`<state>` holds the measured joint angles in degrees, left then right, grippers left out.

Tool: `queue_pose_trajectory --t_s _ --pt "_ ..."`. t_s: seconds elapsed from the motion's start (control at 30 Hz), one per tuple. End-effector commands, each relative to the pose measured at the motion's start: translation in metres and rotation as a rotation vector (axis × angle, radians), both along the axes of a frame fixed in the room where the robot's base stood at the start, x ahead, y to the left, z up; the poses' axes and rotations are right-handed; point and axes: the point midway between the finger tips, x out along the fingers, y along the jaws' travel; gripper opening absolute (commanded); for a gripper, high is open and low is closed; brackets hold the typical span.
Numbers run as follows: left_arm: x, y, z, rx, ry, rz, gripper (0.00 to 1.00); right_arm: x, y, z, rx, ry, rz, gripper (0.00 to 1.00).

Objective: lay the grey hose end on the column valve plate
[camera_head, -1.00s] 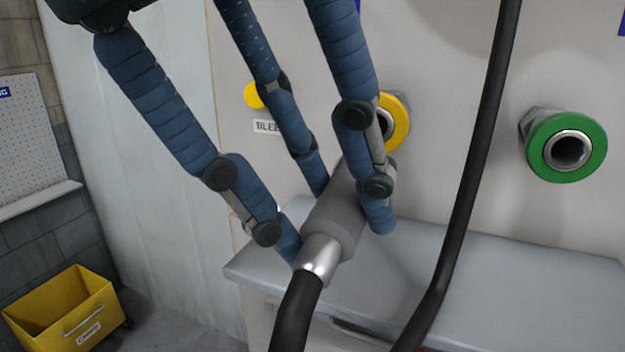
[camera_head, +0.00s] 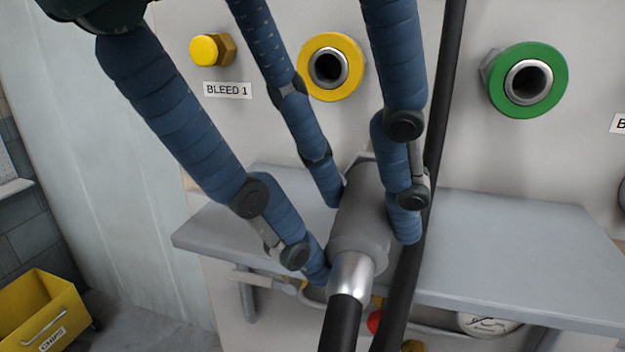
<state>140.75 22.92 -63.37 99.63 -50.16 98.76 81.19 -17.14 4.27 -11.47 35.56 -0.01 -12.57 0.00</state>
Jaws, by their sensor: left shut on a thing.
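The grey hose end (camera_head: 362,212) is a thick grey sleeve with a shiny metal collar and a black hose running down from it. My left gripper (camera_head: 360,238), with blue segmented fingers, is shut around the sleeve. The hose end is tilted, its far end pointing up and away. It overlaps a flat grey shelf-like plate (camera_head: 500,250) on the panel front. I cannot tell whether it touches this plate. No label marks it as the column valve plate. My right gripper is not in view.
Above the plate are a yellow-ringed port (camera_head: 312,83), a green-ringed port (camera_head: 555,92) and a yellow cap (camera_head: 205,50) over a "BLEED 1" label (camera_head: 227,90). Another black hose (camera_head: 437,130) hangs close right of the gripper. Below are a gauge (camera_head: 487,324) and red knob (camera_head: 375,321). A yellow bin (camera_head: 40,312) stands lower left.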

Motion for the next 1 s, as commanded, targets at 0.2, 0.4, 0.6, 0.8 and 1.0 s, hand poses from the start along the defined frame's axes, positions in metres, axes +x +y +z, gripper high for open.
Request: queue_pose_trajectory --t_s 0.2,0.4,0.6,0.8,1.0 --pt "-0.004 -0.008 -0.011 0.000 -0.002 0.000 0.00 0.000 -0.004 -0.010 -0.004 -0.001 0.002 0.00" --pt "-0.007 -0.016 -0.020 0.000 -0.002 0.000 0.00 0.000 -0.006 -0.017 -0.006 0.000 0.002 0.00" --pt "-0.011 -0.023 -0.026 -0.001 -0.002 -0.002 0.00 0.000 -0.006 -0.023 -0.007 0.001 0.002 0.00" --pt "-0.014 -0.027 -0.029 -0.001 -0.003 -0.005 0.00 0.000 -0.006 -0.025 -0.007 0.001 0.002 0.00" --pt "-0.016 -0.028 -0.030 -0.001 -0.004 -0.008 0.00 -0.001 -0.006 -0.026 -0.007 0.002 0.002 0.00"
